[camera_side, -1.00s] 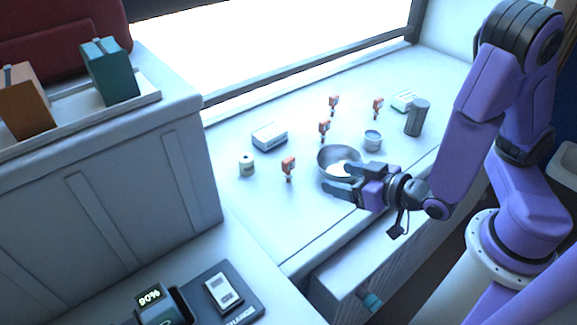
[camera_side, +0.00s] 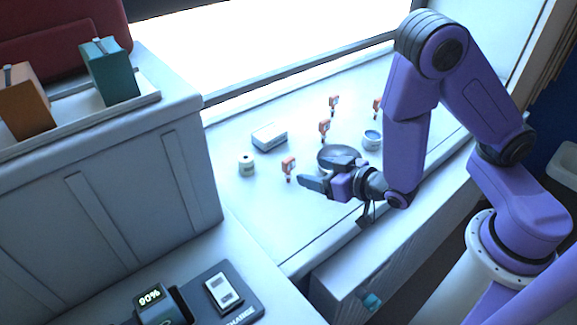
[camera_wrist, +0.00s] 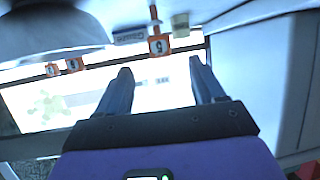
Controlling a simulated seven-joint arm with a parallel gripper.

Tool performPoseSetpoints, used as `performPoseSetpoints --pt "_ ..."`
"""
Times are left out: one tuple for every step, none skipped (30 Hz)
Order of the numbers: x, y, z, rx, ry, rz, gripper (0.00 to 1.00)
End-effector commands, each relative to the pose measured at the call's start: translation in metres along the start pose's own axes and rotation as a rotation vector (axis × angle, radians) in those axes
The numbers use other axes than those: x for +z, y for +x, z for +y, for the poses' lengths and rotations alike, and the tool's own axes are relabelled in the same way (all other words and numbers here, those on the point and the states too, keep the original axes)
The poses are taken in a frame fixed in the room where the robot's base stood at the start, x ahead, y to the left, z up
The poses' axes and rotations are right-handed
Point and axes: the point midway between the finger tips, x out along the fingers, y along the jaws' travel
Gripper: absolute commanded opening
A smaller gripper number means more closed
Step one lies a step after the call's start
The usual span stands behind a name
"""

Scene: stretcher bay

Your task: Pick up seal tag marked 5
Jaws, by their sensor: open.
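Several orange seal tags stand upright in clips on the white counter. In the wrist view, the largest tag (camera_wrist: 158,45) bears a numeral that looks like a 5, though it is small and blurred. It lies beyond the gap between my fingers. It appears to be the front-left tag (camera_side: 289,164) in the side view, just ahead of my fingertips. Other tags stand farther back, two of them (camera_side: 324,127) (camera_side: 333,103) near the middle and one (camera_side: 377,104) partly behind my arm. My gripper (camera_side: 311,183) is open and empty, and its two fingers (camera_wrist: 163,82) are spread apart.
A metal bowl (camera_side: 338,153) sits just behind my gripper, with a small cup (camera_side: 372,140) to its right. A white box (camera_side: 269,137) and a small roll (camera_side: 246,166) stand at left. The counter's front left is clear. A raised cabinet (camera_side: 140,165) bounds the left side.

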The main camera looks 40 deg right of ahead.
Motion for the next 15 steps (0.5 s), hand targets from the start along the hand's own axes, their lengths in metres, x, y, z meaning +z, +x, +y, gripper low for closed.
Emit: performPoseSetpoints --pt "0.000 0.011 0.001 0.006 0.004 0.000 0.68" --pt "0.000 0.017 0.002 0.007 0.005 0.001 0.68" --pt "0.000 0.024 0.002 0.006 0.005 0.001 0.68" --pt "0.000 0.028 0.002 0.005 0.003 0.001 0.68" --pt "0.000 0.032 0.001 0.005 0.003 0.000 0.68" --pt "0.000 0.037 0.001 0.004 0.004 0.000 0.68" --pt "0.000 0.040 0.001 0.003 0.003 0.000 0.68" --pt "0.000 0.042 0.001 0.003 0.002 0.000 0.68" --pt "0.000 0.045 0.001 0.003 0.001 0.000 0.68" --pt "0.000 0.046 0.001 0.002 0.000 0.000 0.68" --pt "0.000 0.047 0.001 0.001 0.000 0.000 0.68" --pt "0.000 0.049 0.000 0.001 0.000 0.000 0.68" --pt "-0.001 0.050 0.000 0.001 0.001 0.000 0.68" --pt "-0.001 0.052 0.001 0.002 0.002 0.001 0.68" --pt "-0.002 0.055 0.001 0.003 0.003 0.001 0.68"
